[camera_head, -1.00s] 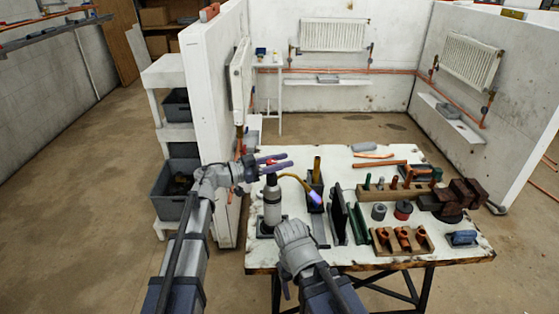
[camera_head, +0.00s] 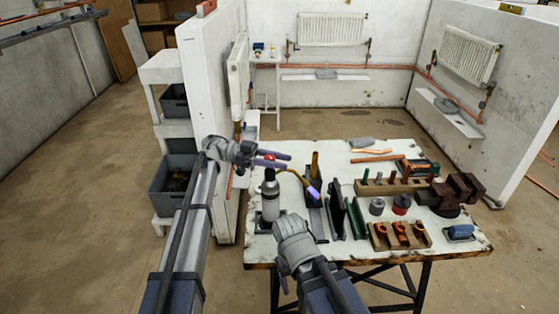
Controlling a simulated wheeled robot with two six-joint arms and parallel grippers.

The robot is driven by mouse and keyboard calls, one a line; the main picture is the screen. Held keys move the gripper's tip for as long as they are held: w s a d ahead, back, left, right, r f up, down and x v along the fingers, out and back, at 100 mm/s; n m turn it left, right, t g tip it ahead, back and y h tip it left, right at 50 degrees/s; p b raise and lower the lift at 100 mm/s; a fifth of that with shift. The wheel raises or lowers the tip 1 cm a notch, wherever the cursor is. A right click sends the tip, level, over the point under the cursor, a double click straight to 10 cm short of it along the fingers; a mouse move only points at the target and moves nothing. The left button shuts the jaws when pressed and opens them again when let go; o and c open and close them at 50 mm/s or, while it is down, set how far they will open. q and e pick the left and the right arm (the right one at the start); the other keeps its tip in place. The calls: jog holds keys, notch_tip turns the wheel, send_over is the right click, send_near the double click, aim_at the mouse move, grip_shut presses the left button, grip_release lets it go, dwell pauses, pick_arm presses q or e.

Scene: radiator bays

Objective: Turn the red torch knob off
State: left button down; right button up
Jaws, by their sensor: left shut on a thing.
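The torch (camera_head: 270,201) is a grey upright cylinder at the left end of the white bench, with a curved brass tube and a violet-blue glow (camera_head: 313,192) at its tip.
Black and green upright plates (camera_head: 340,210), spools (camera_head: 401,203), a wooden rack of copper fittings (camera_head: 400,238) and a dark brown vise-like block (camera_head: 452,192) crowd the bench to the right. A white partition (camera_head: 208,120) stands close behind my left arm.

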pick_arm(q)
jog(key=shift+m+g, duration=0.3)
jog(key=shift+g, duration=0.1)
jog(key=shift+c, duration=2.4)
grip_release()
